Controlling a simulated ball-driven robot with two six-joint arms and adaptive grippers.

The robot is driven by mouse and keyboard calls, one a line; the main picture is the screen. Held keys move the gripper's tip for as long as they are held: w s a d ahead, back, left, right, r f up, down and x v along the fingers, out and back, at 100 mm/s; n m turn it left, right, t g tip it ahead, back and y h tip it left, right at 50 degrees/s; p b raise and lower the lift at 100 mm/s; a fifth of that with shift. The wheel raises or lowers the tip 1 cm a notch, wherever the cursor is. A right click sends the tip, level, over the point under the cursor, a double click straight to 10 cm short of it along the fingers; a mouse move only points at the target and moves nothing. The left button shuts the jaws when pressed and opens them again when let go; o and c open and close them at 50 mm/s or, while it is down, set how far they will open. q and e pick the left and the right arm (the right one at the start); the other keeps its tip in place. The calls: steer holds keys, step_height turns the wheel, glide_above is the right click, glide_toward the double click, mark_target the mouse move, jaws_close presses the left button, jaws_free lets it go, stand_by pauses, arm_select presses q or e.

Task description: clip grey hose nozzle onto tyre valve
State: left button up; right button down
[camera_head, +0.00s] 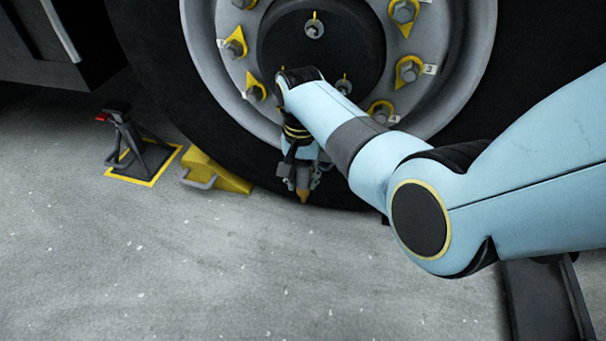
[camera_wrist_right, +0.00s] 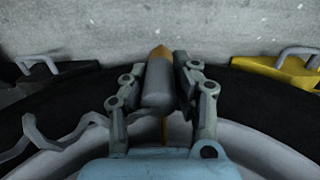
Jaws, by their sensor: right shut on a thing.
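My right gripper (camera_head: 303,181) is in front of the lower tyre wall in the head view, its fingers pointing down. It is shut on the grey hose nozzle (camera_wrist_right: 156,86), a grey cylinder with an orange tip pointing away from the gripper. In the head view the orange tip (camera_head: 303,196) shows below the fingers. A bent grey stem (camera_wrist_right: 72,133) lies to the left of the gripper in the wrist view; it may be the tyre valve, but I cannot tell. The nozzle appears apart from its free end. My left gripper is not in view.
The big wheel's black tyre (camera_head: 160,60) and grey rim (camera_head: 215,75) with yellow-tagged nuts stand behind my arm. A yellow wheel chock (camera_head: 218,176) and a black axle stand (camera_head: 125,140) are at left. The grey floor in front is clear.

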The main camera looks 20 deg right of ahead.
steer(key=shift+f, duration=0.15)
steer(key=shift+w, duration=0.1)
steer(key=c, duration=0.9)
jaws_free()
steer(key=shift+c, duration=0.2)
